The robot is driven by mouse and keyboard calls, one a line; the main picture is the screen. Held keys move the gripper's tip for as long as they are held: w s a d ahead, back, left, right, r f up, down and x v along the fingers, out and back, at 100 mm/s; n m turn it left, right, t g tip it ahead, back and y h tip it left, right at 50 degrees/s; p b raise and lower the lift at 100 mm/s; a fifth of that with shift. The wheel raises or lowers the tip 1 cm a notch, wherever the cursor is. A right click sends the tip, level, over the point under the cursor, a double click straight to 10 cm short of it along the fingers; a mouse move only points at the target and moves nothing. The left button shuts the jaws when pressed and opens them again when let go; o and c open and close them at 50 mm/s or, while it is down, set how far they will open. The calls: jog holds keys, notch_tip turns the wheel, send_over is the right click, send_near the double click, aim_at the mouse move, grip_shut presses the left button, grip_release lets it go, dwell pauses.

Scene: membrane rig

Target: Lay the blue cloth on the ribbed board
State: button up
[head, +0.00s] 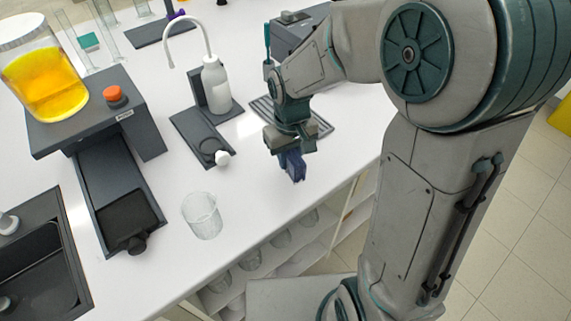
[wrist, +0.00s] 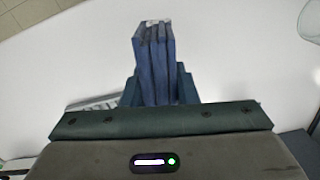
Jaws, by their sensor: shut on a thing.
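The blue cloth (head: 295,166) hangs from my gripper (head: 289,152) above the front part of the white counter. In the wrist view the blue cloth (wrist: 155,62) is a folded stack of upright layers between the jaws (wrist: 158,92), which are shut on it. The dark ribbed board (head: 319,122) lies on the counter behind my gripper, and my wrist hides part of it. In the wrist view a pale ribbed edge (wrist: 95,103) shows at the left, mostly hidden by the gripper body; I cannot tell if it is the same board.
A glass beaker (head: 202,215) stands near the counter's front edge. A white wash bottle (head: 215,83) with a curved tube is on a dark stand. A device with an orange knob (head: 113,93) and a yellow-filled jar (head: 45,82) is at the left. The counter around the cloth is clear.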

jog(key=shift+w+a+f, duration=0.15)
jog(key=shift+a+f, duration=0.25)
jog(key=shift+f, duration=1.85)
jog(key=shift+f, duration=0.2)
jog(key=o, duration=1)
jog(key=shift+o, duration=0.2)
jog(key=shift+r, duration=0.1)
